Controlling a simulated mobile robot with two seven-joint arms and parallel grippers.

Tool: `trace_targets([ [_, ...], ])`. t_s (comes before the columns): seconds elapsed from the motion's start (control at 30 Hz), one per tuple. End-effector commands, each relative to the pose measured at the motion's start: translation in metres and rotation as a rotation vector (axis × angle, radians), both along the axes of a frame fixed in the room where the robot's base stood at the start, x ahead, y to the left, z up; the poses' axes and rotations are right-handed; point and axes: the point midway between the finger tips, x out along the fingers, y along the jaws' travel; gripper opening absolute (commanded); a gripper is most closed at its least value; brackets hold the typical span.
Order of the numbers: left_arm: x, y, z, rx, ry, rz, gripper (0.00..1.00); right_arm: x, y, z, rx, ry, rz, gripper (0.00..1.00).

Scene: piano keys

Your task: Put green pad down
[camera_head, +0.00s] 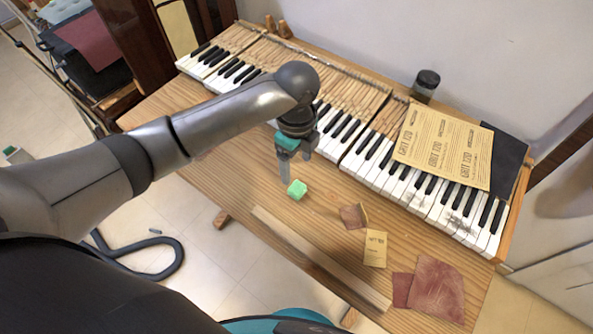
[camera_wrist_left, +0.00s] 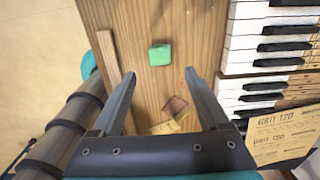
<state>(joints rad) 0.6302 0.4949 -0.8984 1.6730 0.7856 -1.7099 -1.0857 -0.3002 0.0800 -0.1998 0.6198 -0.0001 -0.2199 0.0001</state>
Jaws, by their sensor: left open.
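The green pad (camera_head: 297,189) is a small block lying on the wooden table (camera_head: 237,225), in front of the piano keys. It also shows in the left wrist view (camera_wrist_left: 160,55), beyond the fingertips and between their lines. My left gripper (camera_head: 297,160) is above the table, just behind and over the pad in the head view. In the left wrist view its two fingers (camera_wrist_left: 159,74) stand wide apart with nothing between them. The gripper is open and apart from the pad. My right gripper is not in view.
The piano keyboard (camera_head: 345,127) runs along the back of the table. A grit sandpaper sheet (camera_head: 445,147) lies on the keys. Sandpaper pieces (camera_head: 437,289) and a small tan card (camera_head: 375,248) lie at the right. A wooden strip (camera_head: 320,258) lies along the front. A dark jar (camera_head: 425,86) stands behind.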

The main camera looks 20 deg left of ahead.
Motion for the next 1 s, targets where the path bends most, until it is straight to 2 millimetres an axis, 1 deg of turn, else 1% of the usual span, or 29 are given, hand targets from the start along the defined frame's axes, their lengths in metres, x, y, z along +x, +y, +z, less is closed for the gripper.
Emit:
trace_targets([
  [0.03,0.001,0.0,0.01,0.0,-0.003,0.0,0.78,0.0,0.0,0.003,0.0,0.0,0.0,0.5],
  [0.1,0.001,0.0,0.017,-0.001,-0.002,0.0,0.78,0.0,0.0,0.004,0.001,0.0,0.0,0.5],
  [0.27,0.0,0.0,0.024,0.0,0.0,0.001,0.78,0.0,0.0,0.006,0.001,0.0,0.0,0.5],
  [0.8,0.0,0.0,0.024,-0.002,0.0,0.002,0.78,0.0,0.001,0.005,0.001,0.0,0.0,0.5],
  [0.87,-0.003,-0.004,0.022,-0.01,-0.001,0.011,0.78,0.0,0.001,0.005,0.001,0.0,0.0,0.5],
  [1.0,-0.019,-0.021,0.013,-0.063,-0.015,0.087,0.78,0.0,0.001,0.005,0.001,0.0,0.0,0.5],
])
